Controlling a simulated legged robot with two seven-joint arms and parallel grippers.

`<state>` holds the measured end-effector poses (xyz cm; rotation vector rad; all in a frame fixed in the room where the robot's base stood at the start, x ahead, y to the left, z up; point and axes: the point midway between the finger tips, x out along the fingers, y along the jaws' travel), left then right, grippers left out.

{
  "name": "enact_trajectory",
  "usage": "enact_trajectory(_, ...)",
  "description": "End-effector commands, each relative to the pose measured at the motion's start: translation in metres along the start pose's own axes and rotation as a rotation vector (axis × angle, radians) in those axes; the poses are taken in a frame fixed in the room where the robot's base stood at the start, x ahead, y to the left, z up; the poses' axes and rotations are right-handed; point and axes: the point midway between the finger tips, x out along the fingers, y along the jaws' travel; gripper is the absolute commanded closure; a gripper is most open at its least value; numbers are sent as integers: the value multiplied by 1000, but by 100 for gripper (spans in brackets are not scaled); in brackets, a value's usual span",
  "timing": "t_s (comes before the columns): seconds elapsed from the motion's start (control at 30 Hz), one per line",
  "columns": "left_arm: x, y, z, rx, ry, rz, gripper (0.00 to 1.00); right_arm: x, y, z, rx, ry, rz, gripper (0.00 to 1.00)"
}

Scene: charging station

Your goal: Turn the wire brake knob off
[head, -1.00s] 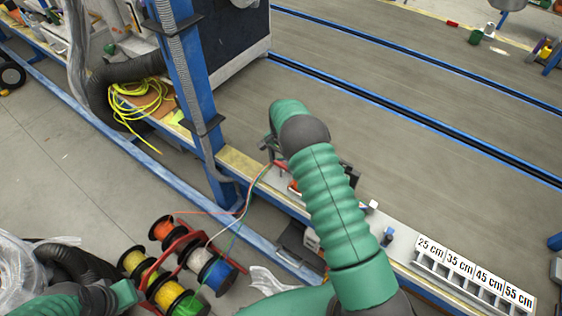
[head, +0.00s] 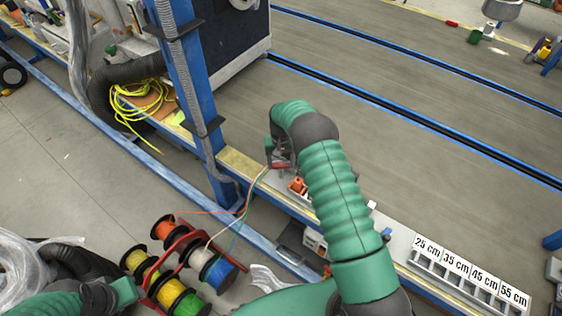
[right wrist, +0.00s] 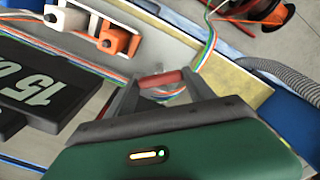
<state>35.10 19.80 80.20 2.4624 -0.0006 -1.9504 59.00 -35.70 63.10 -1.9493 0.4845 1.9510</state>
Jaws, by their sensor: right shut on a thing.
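The red wire brake knob (right wrist: 160,79) lies crosswise between the two grey fingers of my right gripper (right wrist: 160,88) in the right wrist view. The fingers are shut on it, one at each end. In the head view, my right gripper (head: 279,157) is at the bench edge, partly hidden by its own arm, and the red knob (head: 281,166) shows small below it. Coloured wires (right wrist: 207,45) run close by the knob. My left arm shows at the lower left of the head view; its fingers cannot be seen.
An orange block (right wrist: 115,41) and a white one (right wrist: 66,20) stand near the knob. A black panel marked 15 (right wrist: 38,85) lies beside them. Wire spools (head: 190,265) stand below the bench. A blue post (head: 190,90) rises left of my right gripper.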

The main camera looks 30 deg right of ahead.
Motion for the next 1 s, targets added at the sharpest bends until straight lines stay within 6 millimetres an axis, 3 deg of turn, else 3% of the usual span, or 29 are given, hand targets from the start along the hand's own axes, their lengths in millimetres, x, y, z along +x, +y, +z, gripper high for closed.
enact_trajectory(0.6,-8,0,-2,0,0,0,64,-1,0,-2,-572,7,-1,79)
enact_trajectory(1.0,-10,0,-2,0,0,0,64,-1,-1,-2,-825,8,0,79)
